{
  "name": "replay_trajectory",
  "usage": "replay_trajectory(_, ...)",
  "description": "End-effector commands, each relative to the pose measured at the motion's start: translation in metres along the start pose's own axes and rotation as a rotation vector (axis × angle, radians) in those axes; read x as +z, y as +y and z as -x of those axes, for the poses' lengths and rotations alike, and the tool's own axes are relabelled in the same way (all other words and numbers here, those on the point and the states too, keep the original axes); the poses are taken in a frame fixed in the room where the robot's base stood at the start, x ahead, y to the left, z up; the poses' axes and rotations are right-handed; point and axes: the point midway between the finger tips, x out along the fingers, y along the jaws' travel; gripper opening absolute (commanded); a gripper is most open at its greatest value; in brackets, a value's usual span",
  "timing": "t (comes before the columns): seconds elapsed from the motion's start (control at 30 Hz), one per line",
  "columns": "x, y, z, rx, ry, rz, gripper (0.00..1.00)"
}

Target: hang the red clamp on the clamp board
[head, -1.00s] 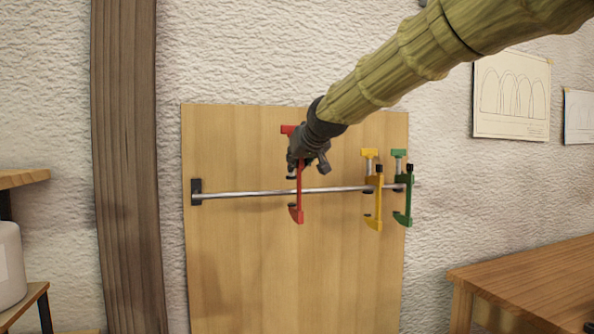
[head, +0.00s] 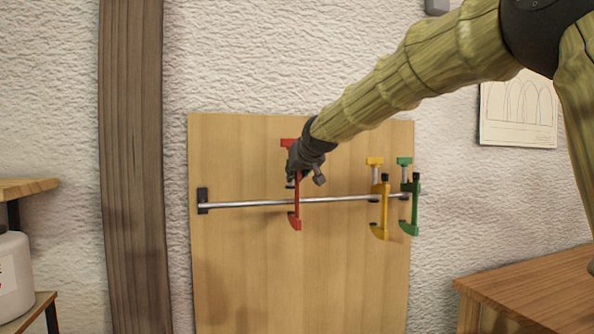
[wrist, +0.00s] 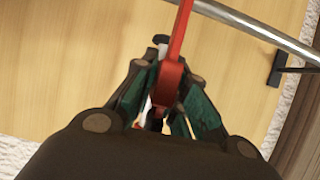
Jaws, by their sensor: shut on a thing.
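The red clamp (head: 297,213) is upright in front of the clamp board (head: 250,270), at the metal rail (head: 335,199). Its lower part crosses in front of the rail in the head view; I cannot tell whether it bears on the rail. My gripper (head: 303,172) is shut on the red clamp and hides part of its upper half. In the wrist view the red clamp (wrist: 172,75) runs between the fingers (wrist: 160,108), with the rail passing beyond it at the upper right.
A yellow clamp (head: 380,208) and a green clamp (head: 412,207) hang on the rail to the right. The rail is bare left of the red clamp, up to its black bracket (head: 202,201). A wooden post (head: 135,170) stands left; a wooden table (head: 525,285) stands lower right.

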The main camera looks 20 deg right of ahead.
Motion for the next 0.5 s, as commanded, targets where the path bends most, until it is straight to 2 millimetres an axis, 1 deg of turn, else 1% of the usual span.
replay_trajectory(0.03, 0.005, 0.0, -0.002, 0.0, 0.002, 0.0, 0.0)
replay_trajectory(0.3, 0.022, 0.0, -0.011, 0.001, 0.002, -0.001, 0.0)
replay_trajectory(0.5, 0.032, 0.0, -0.015, 0.001, 0.003, 0.0, 0.0)
